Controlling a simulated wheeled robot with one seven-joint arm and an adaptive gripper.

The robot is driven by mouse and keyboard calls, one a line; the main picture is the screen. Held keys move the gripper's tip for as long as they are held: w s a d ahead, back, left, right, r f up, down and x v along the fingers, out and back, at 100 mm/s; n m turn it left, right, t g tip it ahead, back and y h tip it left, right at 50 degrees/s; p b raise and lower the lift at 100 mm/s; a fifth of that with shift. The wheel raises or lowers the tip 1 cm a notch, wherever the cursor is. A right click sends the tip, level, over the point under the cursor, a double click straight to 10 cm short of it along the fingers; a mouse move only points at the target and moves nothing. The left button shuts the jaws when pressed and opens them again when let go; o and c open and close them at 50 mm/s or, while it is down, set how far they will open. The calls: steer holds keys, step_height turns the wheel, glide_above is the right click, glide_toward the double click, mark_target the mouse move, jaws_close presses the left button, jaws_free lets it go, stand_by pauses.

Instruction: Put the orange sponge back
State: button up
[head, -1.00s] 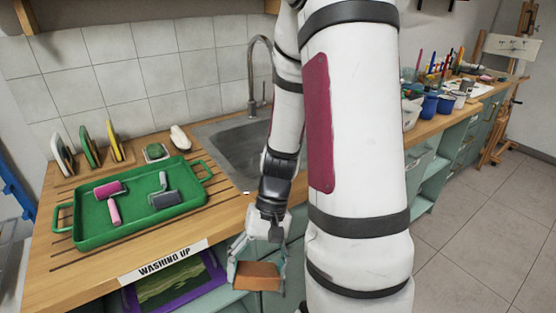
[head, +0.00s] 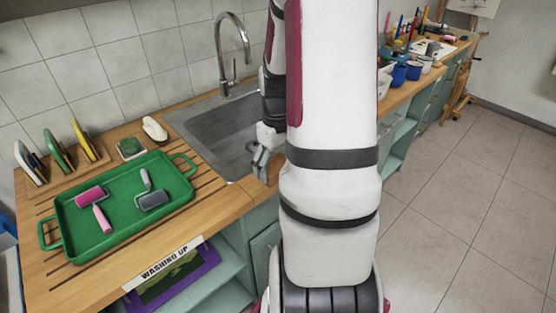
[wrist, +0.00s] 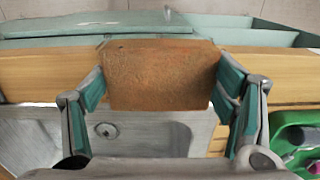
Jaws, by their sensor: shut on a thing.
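My gripper (head: 262,160) is shut on the orange sponge, near the front edge of the sink in the head view. Only a sliver of the sponge (head: 274,168) shows there; my arm hides the rest. In the wrist view the sponge (wrist: 160,75) is a brown-orange block held between both teal-padded fingers of my gripper (wrist: 162,88). The metal sink (head: 212,135) lies behind and below my gripper, and its drain shows in the wrist view. A small dish with a green-grey pad (head: 130,148) stands on the counter behind the tray.
A green tray (head: 122,238) with a pink roller (head: 90,197) and a grey roller (head: 152,200) stands on the wooden counter. The tap (head: 232,50) rises behind the sink. Paint pots (head: 398,75) stand at the right.

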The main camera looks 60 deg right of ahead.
steer(key=w+d, duration=0.2)
steer(key=d, duration=0.3)
steer(key=shift+w+d+f, duration=0.25)
steer(key=shift+w+f, duration=0.1)
steer(key=shift+w, duration=0.05)
steer(key=shift+f, duration=1.7)
steer(key=o, duration=1.2)
